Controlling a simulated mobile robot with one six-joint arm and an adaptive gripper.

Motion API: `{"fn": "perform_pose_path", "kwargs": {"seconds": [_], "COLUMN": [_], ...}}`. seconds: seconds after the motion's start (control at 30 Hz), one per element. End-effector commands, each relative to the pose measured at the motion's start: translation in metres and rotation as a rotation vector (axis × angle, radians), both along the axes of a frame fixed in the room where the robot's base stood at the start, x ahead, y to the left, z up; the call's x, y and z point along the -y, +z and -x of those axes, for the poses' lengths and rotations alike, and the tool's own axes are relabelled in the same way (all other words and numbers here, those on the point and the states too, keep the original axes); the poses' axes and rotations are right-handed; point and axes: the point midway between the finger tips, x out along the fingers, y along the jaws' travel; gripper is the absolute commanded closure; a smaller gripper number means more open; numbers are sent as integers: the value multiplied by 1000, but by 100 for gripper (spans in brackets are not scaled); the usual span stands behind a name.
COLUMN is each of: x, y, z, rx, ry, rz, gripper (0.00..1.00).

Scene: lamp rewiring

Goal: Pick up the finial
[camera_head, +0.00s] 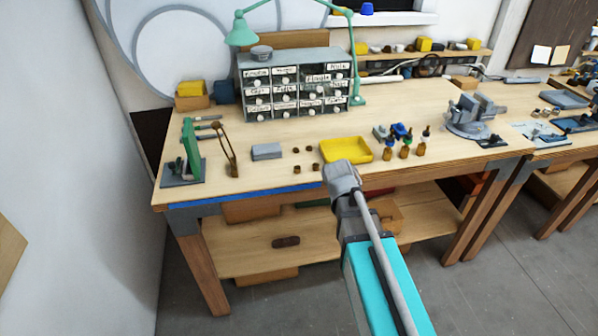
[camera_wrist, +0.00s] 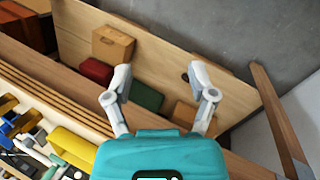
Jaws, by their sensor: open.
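I cannot pick out the finial for certain. Several small brown parts (camera_head: 296,150) lie on the bench top left of the yellow tray, too small to tell apart in the head view. In the wrist view, my gripper (camera_wrist: 159,82) has its two grey fingers spread wide with nothing between them. It points past the bench edge, with the lower shelf in the background. In the head view my arm reaches to the bench's front edge, and the fingers cannot be made out there.
The yellow tray (camera_head: 345,150) stands near the front edge, with small dropper bottles (camera_head: 404,152) to its right. A grey box (camera_head: 266,151), a green stand (camera_head: 191,150), a drawer cabinet (camera_head: 295,87) and a vise (camera_head: 470,115) stand on the bench (camera_head: 235,190).

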Motion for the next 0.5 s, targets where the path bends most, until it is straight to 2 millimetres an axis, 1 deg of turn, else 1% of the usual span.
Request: {"fn": "perform_pose_path", "kwargs": {"seconds": [0.03,0.1,0.27,0.37,0.47,0.5], "x": [-13,-28,-66,-93,-124,-137], "y": [-1,2,11,18,27,31], "z": [-15,-27,-55,-70,-84,-89], "rx": [-10,-29,-81,-120,-163,-183], "ry": [82,199,454,605,751,806], "rz": [47,119,289,402,517,565], "gripper": [27,27,27,27,27,27]}}
